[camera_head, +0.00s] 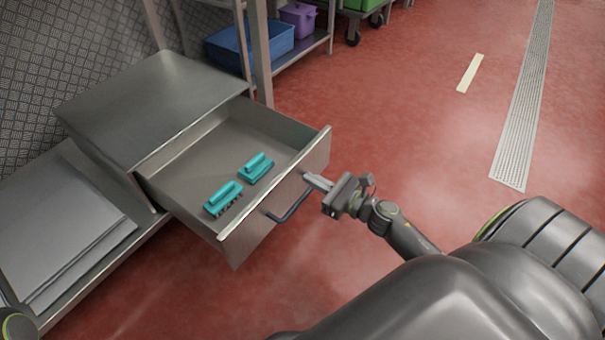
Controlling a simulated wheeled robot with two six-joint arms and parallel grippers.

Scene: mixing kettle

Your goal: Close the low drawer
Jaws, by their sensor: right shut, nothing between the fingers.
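The low drawer (226,162) is pulled well out of a grey metal cabinet (150,103). Two teal brushes, one nearer (222,198) and one farther (256,168), lie inside it. A dark bar handle (290,206) is on the drawer's front panel (318,162). My right gripper (308,179) is shut and empty, with its fingertips close to the front panel, above the handle's right end. I cannot tell whether they touch the panel. My left gripper is not in view; a small part of what looks like my left arm shows at the bottom left corner.
A lower shelf (60,225) with flat grey sheets extends left of the drawer. A blue bin (250,45) and a purple bin (298,20) stand on a rack behind. A metal upright (260,55) rises beside the cabinet.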

